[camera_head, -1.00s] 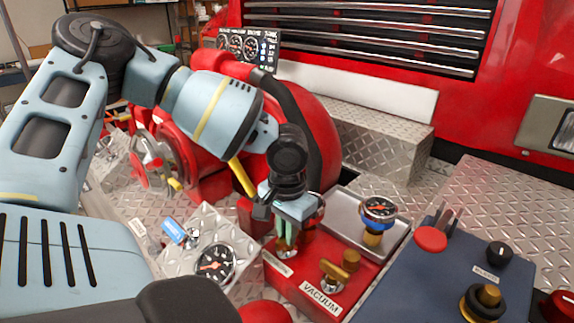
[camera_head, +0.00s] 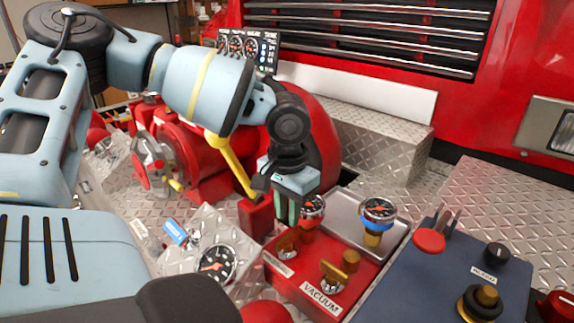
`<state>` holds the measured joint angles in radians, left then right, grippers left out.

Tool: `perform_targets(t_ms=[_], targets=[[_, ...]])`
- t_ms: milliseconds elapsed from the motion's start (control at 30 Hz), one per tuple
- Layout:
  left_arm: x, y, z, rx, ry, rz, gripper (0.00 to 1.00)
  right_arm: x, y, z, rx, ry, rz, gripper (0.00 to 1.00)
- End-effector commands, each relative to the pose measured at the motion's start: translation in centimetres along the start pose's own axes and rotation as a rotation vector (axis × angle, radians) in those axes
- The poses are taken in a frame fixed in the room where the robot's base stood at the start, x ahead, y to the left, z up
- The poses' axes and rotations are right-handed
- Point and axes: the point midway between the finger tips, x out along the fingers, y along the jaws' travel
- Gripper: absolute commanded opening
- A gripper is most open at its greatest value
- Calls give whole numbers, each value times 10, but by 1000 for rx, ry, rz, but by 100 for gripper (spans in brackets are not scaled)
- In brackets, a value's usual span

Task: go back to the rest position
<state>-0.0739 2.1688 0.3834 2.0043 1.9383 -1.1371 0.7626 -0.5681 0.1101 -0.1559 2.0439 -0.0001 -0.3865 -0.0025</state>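My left gripper (camera_head: 287,210) points down above the red valve panel (camera_head: 310,278). Its two greenish fingers show side by side with a narrow gap and nothing held between them. A brass-coloured valve handle (camera_head: 287,245) stands on the panel just below the fingertips, apart from them. A second brass handle (camera_head: 334,277) sits by the VACUUM label. My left arm comes in from the left, bent over the pump. My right gripper is not in view.
A gauge with a blue ring (camera_head: 379,212) stands right of the gripper, and another gauge (camera_head: 216,264) to its lower left. A dark blue control box (camera_head: 415,278) with a red knob is at lower right. The red pump body (camera_head: 190,150) lies behind the arm.

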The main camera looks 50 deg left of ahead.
Motion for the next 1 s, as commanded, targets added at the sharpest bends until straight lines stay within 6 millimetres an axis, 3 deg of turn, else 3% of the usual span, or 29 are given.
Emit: perform_targets(t_ms=[233,1000], targets=[[-19,0,0,0,1,1,20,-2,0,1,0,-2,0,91],[-19,0,0,0,0,0,20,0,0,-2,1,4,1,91]])
